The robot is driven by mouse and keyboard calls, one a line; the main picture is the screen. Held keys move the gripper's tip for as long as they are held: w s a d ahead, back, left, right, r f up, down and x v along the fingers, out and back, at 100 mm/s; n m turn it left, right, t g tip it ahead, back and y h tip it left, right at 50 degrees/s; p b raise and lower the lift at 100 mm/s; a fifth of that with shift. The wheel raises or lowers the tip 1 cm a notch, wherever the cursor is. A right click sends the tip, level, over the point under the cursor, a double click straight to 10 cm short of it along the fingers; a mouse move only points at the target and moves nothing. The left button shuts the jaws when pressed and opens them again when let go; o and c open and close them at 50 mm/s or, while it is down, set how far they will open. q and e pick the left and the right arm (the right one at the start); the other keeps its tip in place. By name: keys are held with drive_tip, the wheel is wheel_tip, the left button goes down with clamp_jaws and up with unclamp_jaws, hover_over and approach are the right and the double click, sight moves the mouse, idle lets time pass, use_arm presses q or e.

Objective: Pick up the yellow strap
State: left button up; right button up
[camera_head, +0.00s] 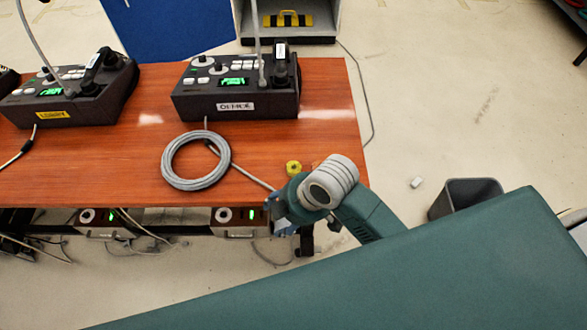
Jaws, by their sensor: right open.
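A small rolled yellow strap (293,167) lies on the orange-brown wooden table (330,125), near its front right edge. My right gripper (278,212) is at the table's front edge, just nearer than the strap and a little to its left. It is open and apart from the strap, with nothing seen in it. Its fingers are partly hidden by the wrist and small in the view. My left gripper is out of view.
A grey bin (465,192) stands on the floor at right.

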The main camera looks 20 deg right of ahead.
drive_tip(key=w+r+n, duration=0.2)
drive_tip(key=w+n, duration=0.1)
drive_tip(key=n, duration=0.2)
drive_tip(key=w+r+n+g+h, duration=0.1)
drive_tip(key=w+r+n, duration=0.1)
drive_tip(key=n, duration=0.4)
drive_tip(key=w+d+r+n+g+h, duration=0.1)
drive_tip(key=w+r+n, duration=0.1)
drive_tip(key=w+n, duration=0.2)
drive_tip(key=shift+w+n, duration=0.3)
drive_tip(key=shift+n, duration=0.5)
drive_tip(key=w+d+r+n+g+h, duration=0.1)
drive_tip(key=w+d+r+n+h, duration=0.1)
drive_tip(key=w+d+r+n, duration=0.3)
hover_over(293, 166)
wheel_tip(293, 166, down, 6)
drive_tip(key=shift+r+p, duration=0.25)
drive_tip(key=shift+p, duration=0.15)
drive_tip(key=shift+f, duration=0.55)
wheel_tip(293, 166, down, 4)
drive_tip(key=shift+f+p, duration=0.2)
drive_tip(key=shift+p, duration=0.55)
drive_tip(key=c, duration=0.9)
